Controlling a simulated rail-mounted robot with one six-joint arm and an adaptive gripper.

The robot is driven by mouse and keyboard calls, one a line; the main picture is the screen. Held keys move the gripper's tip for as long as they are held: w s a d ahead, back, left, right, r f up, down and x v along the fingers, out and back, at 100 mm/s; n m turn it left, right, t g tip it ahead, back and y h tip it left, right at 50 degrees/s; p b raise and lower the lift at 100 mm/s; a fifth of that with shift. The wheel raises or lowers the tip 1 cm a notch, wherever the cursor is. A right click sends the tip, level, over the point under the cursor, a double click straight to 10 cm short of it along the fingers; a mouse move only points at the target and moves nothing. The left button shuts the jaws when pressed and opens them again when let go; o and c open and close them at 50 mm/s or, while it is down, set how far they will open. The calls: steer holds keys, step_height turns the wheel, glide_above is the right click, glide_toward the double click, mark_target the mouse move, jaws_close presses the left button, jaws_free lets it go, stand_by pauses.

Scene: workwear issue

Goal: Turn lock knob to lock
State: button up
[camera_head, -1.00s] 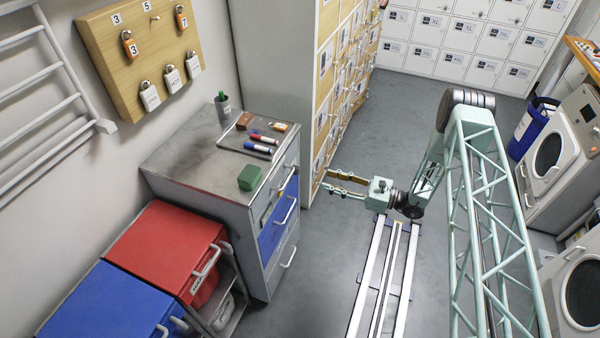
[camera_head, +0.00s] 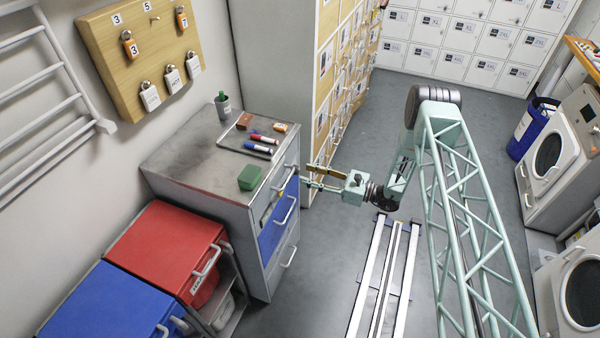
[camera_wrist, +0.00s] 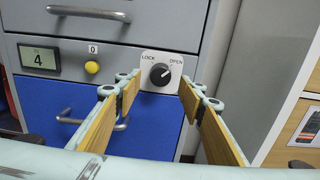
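The lock knob (camera_wrist: 160,74) is a round black dial on a white plate marked LOCK on the left and OPEN on the right. In the wrist view its white pointer line is turned toward OPEN. My gripper (camera_wrist: 158,84) is open, its wood-faced fingers on either side of the plate and apart from the knob. In the head view my gripper (camera_head: 305,176) is at the front of the grey drawer cabinet (camera_head: 190,150); the knob cannot be made out there.
A yellow button (camera_wrist: 92,67) and a display reading 4 (camera_wrist: 39,58) are left of the knob. The blue drawer (camera_wrist: 60,105) has a protruding handle. Wooden lockers (camera_head: 325,95) stand close on the right. Markers and a green box (camera_head: 250,177) lie on the cabinet top.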

mark_target(299, 171)
steer(key=shift+x, duration=2.15)
steer(key=c, duration=0.8)
